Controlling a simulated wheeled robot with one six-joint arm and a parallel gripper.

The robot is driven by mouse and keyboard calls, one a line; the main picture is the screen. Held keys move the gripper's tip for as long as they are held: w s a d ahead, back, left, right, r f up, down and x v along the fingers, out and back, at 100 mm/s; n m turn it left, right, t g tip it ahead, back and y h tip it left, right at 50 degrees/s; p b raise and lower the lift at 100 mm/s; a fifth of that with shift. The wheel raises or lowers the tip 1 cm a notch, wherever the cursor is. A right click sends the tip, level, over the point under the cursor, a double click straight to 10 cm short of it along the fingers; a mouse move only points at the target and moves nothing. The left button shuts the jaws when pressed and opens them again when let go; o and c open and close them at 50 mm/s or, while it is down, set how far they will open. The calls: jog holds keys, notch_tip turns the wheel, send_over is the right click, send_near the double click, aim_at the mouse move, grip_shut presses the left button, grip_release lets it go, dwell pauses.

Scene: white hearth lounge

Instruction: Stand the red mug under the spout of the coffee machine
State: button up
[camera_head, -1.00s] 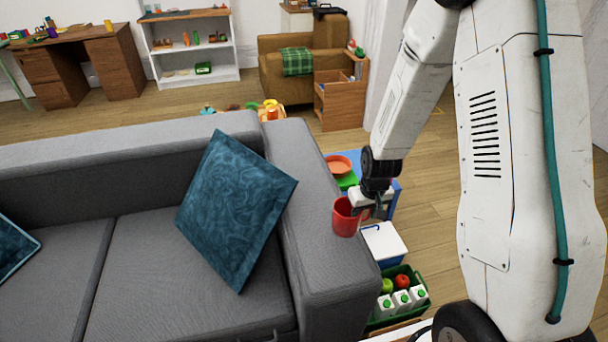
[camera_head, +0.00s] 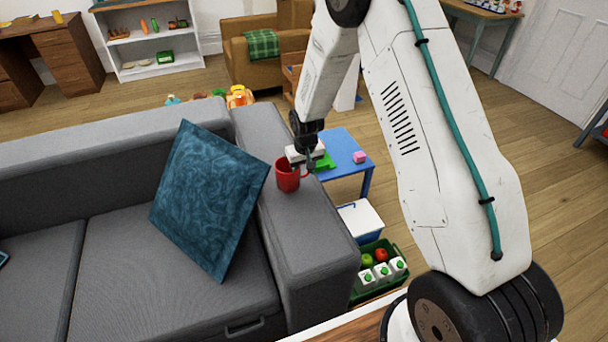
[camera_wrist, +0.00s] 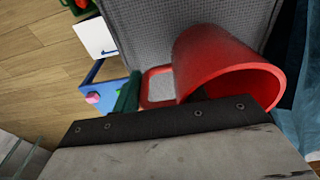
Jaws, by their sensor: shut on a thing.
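The red mug (camera_head: 288,175) is in my gripper (camera_head: 308,161), over the right armrest of the grey sofa in the head view. My gripper is shut on it at its handle side. In the wrist view the red mug (camera_wrist: 225,62) fills the upper right, its open mouth facing lower right and its handle on the left. The dark edge of my gripper hides part of its lower side. I cannot tell whether the mug touches the armrest. No coffee machine or spout shows in either view.
The grey sofa (camera_head: 160,255) with a teal cushion (camera_head: 205,200) fills the left. Right of its armrest stand a blue table (camera_head: 345,150), a white-lidded box (camera_head: 360,221) and a green crate (camera_head: 400,277) of fruit and cartons. Open wooden floor (camera_head: 520,165) lies right.

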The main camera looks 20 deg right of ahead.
jog(key=shift+f, duration=1.05)
jog(key=o, duration=1.3)
jog(key=shift+f, duration=0.1)
